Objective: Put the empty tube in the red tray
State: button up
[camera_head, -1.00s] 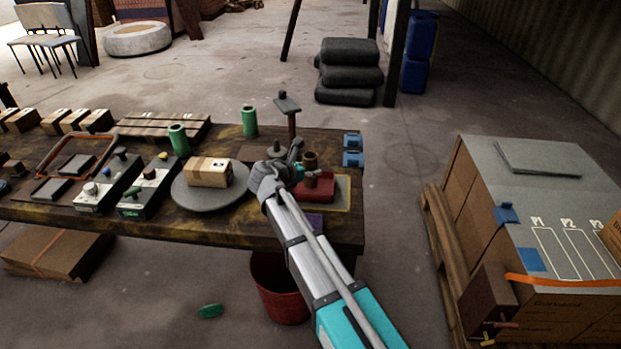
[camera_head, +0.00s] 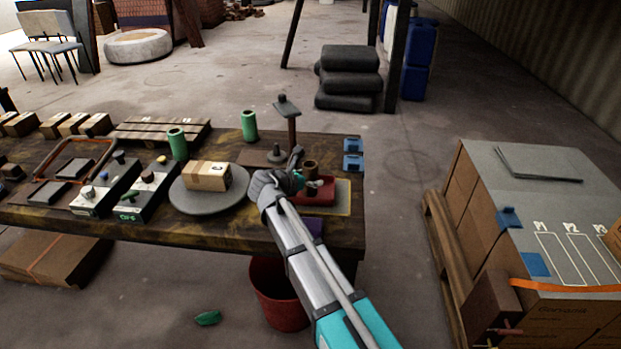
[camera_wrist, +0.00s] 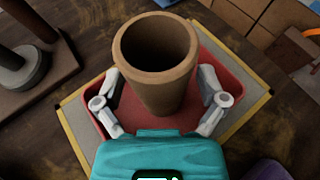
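A brown, hollow tube (camera_wrist: 165,90) stands upright over the floor of the red tray (camera_wrist: 236,82) in the wrist view. Its open top faces the camera and its inside looks empty. The fingers of my gripper (camera_wrist: 160,86) are on either side of the tube and look spread, with a narrow gap at the right; contact at the left is unclear. The tube's lower end is hidden.
The tray lies on a yellow-edged mat (camera_head: 344,195) near the table's right end. A post on a base (camera_head: 288,110) stands behind it. A round grey plate (camera_head: 208,202) with a carton (camera_head: 206,176) is to the left. Green tubes (camera_head: 249,125) stand farther back.

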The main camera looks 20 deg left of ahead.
jog(key=shift+r, duration=0.15)
dwell(0.3)
jog(key=shift+r, duration=0.1)
jog(key=p+v, duration=0.4)
jog(key=v, duration=0.8)
jog(key=shift+p, duration=0.4)
jog(key=shift+d, duration=0.15)
